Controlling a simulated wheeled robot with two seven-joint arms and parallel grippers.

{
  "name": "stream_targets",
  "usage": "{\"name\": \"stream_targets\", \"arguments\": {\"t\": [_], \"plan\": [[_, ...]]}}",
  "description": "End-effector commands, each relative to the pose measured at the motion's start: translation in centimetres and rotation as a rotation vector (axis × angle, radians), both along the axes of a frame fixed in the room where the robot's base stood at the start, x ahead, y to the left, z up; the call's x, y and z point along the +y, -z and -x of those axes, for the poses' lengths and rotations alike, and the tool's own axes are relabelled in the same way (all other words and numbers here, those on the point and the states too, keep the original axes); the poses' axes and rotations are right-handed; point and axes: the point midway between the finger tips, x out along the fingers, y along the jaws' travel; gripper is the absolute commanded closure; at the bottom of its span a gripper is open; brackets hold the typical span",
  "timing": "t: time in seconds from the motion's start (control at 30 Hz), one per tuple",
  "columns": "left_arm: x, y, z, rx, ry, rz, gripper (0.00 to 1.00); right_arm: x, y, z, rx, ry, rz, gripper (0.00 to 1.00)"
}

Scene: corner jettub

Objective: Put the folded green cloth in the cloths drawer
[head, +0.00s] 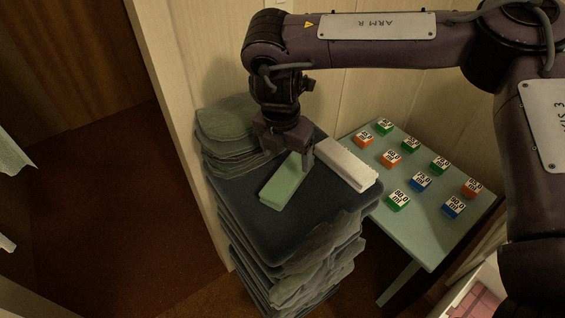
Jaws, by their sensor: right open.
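The folded green cloth (284,184) is a flat light-green strip on top of a tall stack of dark blue folded fabric (325,215). My right gripper (288,155) is over the far end of the cloth, pointing down. Its jaws are open, with one finger on each side of that end; I cannot tell whether they touch it. My left gripper is out of view. No drawer is clearly identifiable. An open, pale-edged container with pink contents (478,304) is partly visible at the bottom right and may be one.
A white folded item (345,164) lies just right of the cloth. A grey-green folded pile (227,122) stands behind left. A pale green table (425,235) on the right holds several small labelled blocks (420,181). Walls close in behind; brown floor (110,200) is open at left.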

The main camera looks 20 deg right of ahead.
Motion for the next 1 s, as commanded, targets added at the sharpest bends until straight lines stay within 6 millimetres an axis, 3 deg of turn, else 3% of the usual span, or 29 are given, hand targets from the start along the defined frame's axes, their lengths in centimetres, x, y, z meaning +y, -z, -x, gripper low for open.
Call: {"name": "stream_targets", "arguments": {"t": [0.6,0.87,1.0], "plan": [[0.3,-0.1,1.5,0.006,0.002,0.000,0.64,-0.9,7.2,-0.9,0.001,0.001,0.001,0.22],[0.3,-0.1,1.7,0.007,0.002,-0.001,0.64,-0.9,7.6,-0.9,0.001,0.001,0.001,0.22],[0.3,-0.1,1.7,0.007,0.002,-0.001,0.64,-0.9,7.6,-0.9,0.001,0.001,0.001,0.39]]}}
